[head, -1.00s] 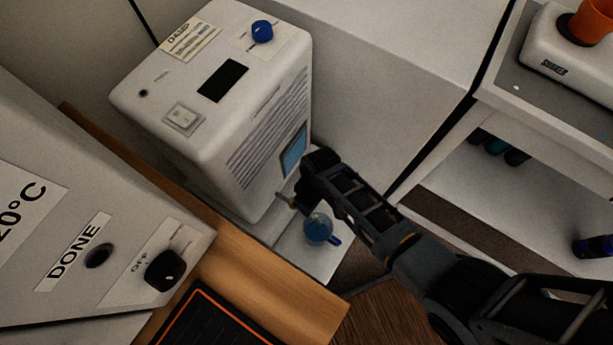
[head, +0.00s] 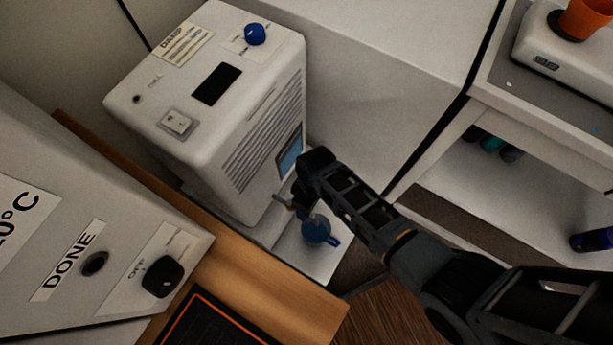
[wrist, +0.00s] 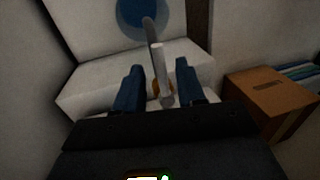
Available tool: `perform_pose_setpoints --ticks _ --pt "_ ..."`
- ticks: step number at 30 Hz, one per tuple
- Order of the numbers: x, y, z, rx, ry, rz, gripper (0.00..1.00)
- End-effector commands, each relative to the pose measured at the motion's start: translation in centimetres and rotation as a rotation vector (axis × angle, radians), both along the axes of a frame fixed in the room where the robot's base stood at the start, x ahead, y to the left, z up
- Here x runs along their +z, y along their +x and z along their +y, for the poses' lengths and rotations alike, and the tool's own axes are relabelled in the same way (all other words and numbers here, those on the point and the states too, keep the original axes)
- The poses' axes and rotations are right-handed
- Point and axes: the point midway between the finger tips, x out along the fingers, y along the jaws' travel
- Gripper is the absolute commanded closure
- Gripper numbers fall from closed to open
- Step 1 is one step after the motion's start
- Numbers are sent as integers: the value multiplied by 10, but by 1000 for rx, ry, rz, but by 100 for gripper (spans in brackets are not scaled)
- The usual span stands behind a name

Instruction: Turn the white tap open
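The white tap is a pale, thin lever in the wrist view (wrist: 160,62), with a small brass-coloured part at its lower end. In the head view a small part of it (head: 283,200) shows low on the front of the white machine (head: 245,110). My gripper (head: 298,198) is at the tap, and my arm hides part of the area. In the wrist view my gripper (wrist: 159,75) is open, with one dark finger on each side of the lever. A gap shows beside each finger; whether either touches the lever cannot be told.
A blue jug (head: 316,230) stands on the machine's white base (head: 325,262), close under my gripper. A wooden ledge (head: 275,285) runs in front. A brown box (wrist: 265,105) is at the right in the wrist view. A white shelf unit (head: 540,185) stands at the right.

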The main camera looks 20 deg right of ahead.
Motion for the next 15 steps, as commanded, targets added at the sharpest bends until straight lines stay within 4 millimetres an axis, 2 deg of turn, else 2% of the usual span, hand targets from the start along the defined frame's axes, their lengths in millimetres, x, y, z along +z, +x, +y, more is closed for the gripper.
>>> perform_pose_setpoints --ticks 8,15 --pt "3 0 0 -1 0 -1 61" --pt "37 5 -6 -2 1 -4 61"
